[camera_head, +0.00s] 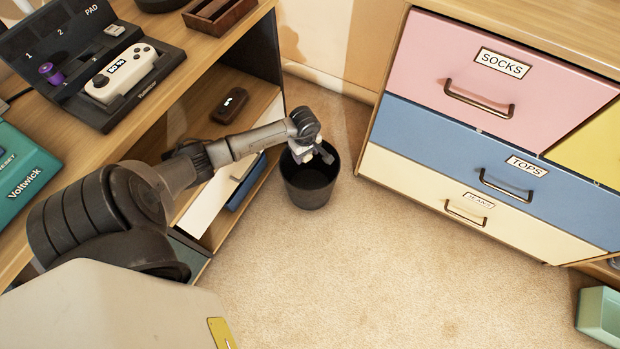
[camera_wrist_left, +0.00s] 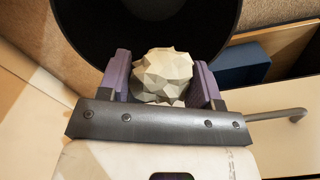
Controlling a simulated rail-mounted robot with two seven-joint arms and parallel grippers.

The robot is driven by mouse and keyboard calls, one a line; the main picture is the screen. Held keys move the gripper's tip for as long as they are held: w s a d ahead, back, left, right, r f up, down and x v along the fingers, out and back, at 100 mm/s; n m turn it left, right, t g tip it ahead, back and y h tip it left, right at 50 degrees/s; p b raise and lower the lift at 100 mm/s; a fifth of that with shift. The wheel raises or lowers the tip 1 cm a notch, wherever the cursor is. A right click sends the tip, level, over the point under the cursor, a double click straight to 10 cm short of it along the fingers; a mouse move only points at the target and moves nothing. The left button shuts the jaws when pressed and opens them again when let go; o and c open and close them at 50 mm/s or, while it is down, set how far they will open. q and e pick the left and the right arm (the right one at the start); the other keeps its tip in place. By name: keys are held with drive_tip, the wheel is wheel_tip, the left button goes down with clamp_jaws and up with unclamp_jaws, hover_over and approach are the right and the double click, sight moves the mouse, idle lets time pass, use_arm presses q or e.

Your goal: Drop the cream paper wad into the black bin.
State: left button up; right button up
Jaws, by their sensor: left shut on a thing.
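The cream paper wad (camera_wrist_left: 164,76) is a crumpled, faceted ball in the left wrist view. My left gripper (camera_wrist_left: 163,84) is shut on it, with a purple-grey finger on each side. Behind the wad, the black bin (camera_wrist_left: 70,28) fills the upper part of that view. In the head view the black bin (camera_head: 309,190) stands upright on the carpet, and my left gripper (camera_head: 314,154) is over its opening. The wad is too small to make out surely in the head view. My right gripper is in neither view.
A wooden desk with shelves (camera_head: 262,96) stands left of the bin. A dresser (camera_head: 480,160) with pink, blue and cream drawers stands to the right. A green box (camera_head: 600,315) is at the lower right. The carpet (camera_head: 350,270) in front is clear.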

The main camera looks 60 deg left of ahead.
use_arm(q)
drive_tip(key=shift+f, duration=0.65)
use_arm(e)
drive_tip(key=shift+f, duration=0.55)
use_arm(q)
drive_tip(key=o, duration=1)
drive_tip(key=shift+c, duration=0.2)
drive_tip(key=shift+r, duration=0.1)
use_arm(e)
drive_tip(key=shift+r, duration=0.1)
use_arm(q)
wheel_tip(320, 180, up, 5)
drive_tip(key=p, duration=0.3)
drive_tip(key=w+d+r+p, duration=0.3)
drive_tip(key=d+r+p, duration=0.2)
drive_tip(key=d, duration=0.6)
drive_tip(key=shift+w+r, duration=0.25)
drive_tip(key=shift+r, duration=0.2)
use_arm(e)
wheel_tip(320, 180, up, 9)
